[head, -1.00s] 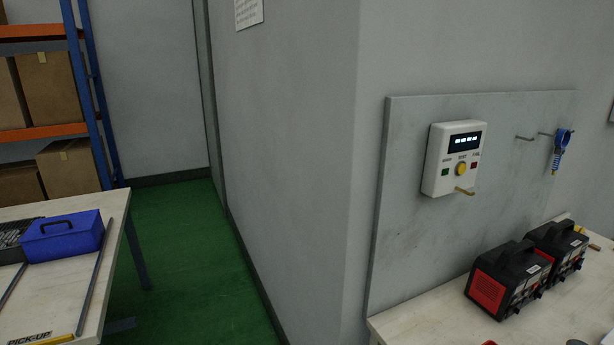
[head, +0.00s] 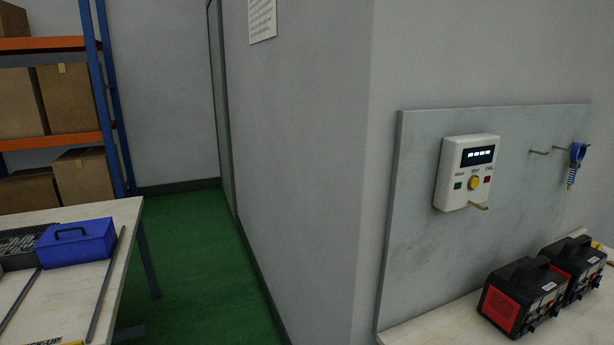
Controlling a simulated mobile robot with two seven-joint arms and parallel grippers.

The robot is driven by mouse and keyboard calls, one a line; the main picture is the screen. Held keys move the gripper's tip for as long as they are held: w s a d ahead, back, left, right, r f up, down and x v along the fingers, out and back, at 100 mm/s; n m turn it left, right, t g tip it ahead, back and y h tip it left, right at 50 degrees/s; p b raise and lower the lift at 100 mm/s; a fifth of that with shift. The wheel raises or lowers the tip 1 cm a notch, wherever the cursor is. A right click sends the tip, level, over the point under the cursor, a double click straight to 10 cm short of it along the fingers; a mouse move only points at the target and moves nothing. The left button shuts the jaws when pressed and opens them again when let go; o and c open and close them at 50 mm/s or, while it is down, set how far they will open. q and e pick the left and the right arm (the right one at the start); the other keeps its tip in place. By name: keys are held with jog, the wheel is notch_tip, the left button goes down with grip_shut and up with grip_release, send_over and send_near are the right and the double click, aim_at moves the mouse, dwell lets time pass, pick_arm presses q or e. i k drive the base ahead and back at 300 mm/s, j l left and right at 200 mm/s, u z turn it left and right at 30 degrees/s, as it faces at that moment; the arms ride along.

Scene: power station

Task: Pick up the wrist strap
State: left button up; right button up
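The blue wrist strap (head: 577,153) hangs from a hook on the grey wall panel (head: 415,230), at the right side of the head view. Its coiled cord hangs down below the band. A second hook (head: 538,152) to its left is empty. Neither of my grippers shows in the head view, so I cannot see their state.
A white tester box (head: 468,172) with a lit display is on the panel. Two red and black power units (head: 522,297) stand on the bench below. A table with a blue box (head: 75,242) is at left. Green floor (head: 205,270) lies open between table and wall.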

aim_at(574, 164)
jog(key=z, duration=1.4)
jog(key=k+l, duration=0.1)
jog(key=l, duration=0.5)
jog(key=l+u, duration=0.2)
jog(key=l, duration=0.65)
jog(key=i+l+u, duration=0.1)
jog(key=l, duration=0.2)
jog(key=i+l, duration=0.1)
jog(key=l, duration=0.2)
jog(key=i+l+u, duration=0.15)
jog(key=i+l, duration=0.15)
jog(key=l, duration=0.15)
jog(key=i+l+u, duration=0.15)
jog(key=i+l, duration=0.2)
jog(key=l, duration=0.25)
jog(key=u, duration=0.05)
